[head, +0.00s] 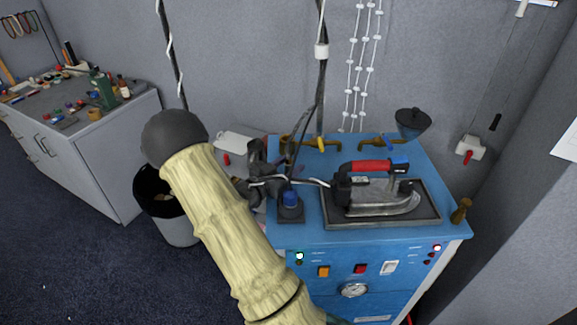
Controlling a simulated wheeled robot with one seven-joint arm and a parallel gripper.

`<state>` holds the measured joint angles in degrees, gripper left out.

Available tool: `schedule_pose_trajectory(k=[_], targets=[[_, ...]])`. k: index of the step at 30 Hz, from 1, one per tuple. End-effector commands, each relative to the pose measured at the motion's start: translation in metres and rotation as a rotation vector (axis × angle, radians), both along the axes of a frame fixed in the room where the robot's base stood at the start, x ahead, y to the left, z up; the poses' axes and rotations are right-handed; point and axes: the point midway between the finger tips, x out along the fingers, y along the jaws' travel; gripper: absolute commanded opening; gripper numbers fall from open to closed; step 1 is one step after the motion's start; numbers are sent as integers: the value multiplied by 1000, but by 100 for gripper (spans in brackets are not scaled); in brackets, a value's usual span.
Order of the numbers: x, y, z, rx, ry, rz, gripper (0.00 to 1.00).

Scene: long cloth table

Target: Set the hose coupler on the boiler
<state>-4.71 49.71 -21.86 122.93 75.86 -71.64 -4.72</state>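The boiler (405,262) is the blue cabinet right of centre, with switches and a gauge on its front. I cannot pick out the hose coupler for certain. A small brown, brass-like fitting (461,210) stands upright at the right front corner of the boiler's top. My arm, in a pale cover, rises from the bottom to a dark rounded joint at left centre. A dark jointed shape (258,165) at the boiler's left edge, partly behind my arm, may be my gripper. Its fingers are not clear, and I cannot tell whether it holds anything.
An iron (378,194) with a red handle rests on a dark tray (385,222) on the boiler. A bin (172,222) and a workbench (120,160) are at left.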

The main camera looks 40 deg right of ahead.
Motion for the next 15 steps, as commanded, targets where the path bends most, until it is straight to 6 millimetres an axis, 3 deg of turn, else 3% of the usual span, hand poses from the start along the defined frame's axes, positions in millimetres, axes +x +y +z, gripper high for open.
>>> schedule_pose_trajectory(k=[9,15], targets=[[0,2,4,0,0,1,46],[-2,32,1,1,-1,5,46]])
